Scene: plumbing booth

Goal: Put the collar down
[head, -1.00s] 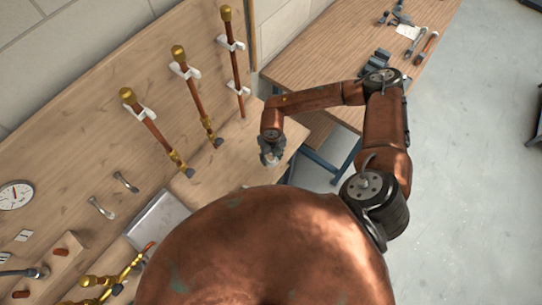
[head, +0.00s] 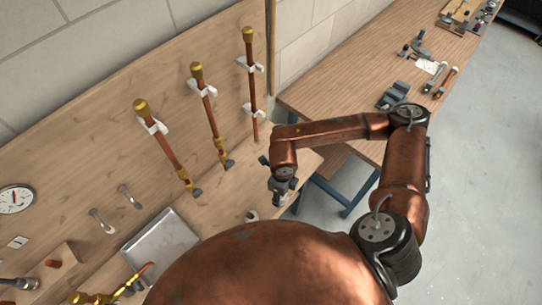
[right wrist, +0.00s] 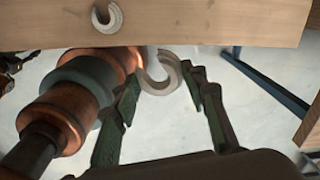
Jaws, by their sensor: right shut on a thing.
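A pale grey C-shaped collar (right wrist: 160,72) sits between the fingertips of my right gripper (right wrist: 162,80) in the right wrist view. In the head view the right gripper (head: 283,196) hangs near the bench's front edge, and the collar in it is hard to make out. A second, similar C-shaped collar (right wrist: 107,17) lies on the wooden bench (right wrist: 220,20), near its edge. It also shows in the head view (head: 252,215), left of the gripper. My left gripper is not in view.
Three copper pipes with brass fittings (head: 211,120) hang on the back board in white clips. A grey metal tray (head: 160,242) lies on the bench, left of the collar. A side table (head: 345,95) with tools stands behind the right arm. Bare bench top lies around the loose collar.

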